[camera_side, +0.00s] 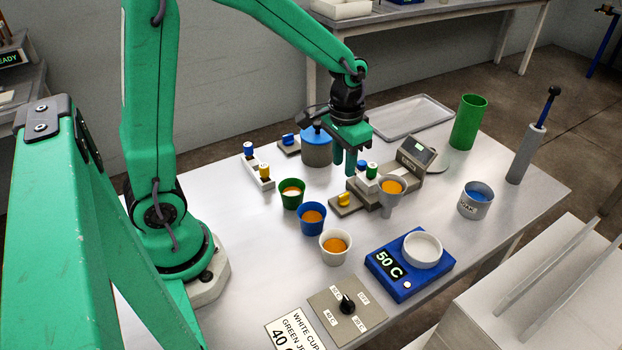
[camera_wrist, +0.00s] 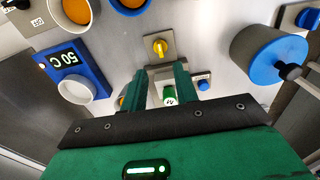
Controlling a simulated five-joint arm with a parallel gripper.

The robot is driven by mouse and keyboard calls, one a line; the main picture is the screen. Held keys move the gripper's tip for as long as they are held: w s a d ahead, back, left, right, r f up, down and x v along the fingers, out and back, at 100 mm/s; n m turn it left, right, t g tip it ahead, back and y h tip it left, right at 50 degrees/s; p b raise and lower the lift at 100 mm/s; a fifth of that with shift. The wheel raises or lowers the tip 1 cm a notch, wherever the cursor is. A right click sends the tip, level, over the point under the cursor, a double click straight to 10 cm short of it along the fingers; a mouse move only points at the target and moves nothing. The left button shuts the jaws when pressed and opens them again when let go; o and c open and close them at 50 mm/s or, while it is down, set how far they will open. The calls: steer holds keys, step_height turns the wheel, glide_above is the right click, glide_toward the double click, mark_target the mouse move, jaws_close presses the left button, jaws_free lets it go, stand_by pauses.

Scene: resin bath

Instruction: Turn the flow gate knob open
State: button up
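A yellow knob (camera_side: 344,199) stands on a small beige plate beside the grey dispenser block. It also shows in the wrist view (camera_wrist: 160,46), just beyond my fingertips. A blue knob (camera_side: 288,139) stands on a similar plate by the blue-lidded pot; it shows at the upper right of the wrist view (camera_wrist: 308,18). I cannot tell from labels which is the flow gate knob. My gripper (camera_side: 344,168) is open and empty, pointing down behind the yellow knob. In the wrist view its fingers (camera_wrist: 160,69) stand apart, with a green-capped vial (camera_wrist: 169,97) showing between them.
A funnel-like cup of orange liquid (camera_side: 390,196) stands right of the yellow knob. Green (camera_side: 292,193), blue (camera_side: 312,218) and white (camera_side: 335,247) cups stand in front. The blue-lidded pot (camera_side: 316,148) is behind my gripper. A blue 50 C heater (camera_side: 409,275) sits front right.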

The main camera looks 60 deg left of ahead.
mark_target(344, 195)
steer(key=shift+w+f, duration=0.35)
steer(key=shift+f, duration=0.5)
steer(key=shift+f, duration=0.15)
steer(key=shift+f, duration=3.8)
jaws_close()
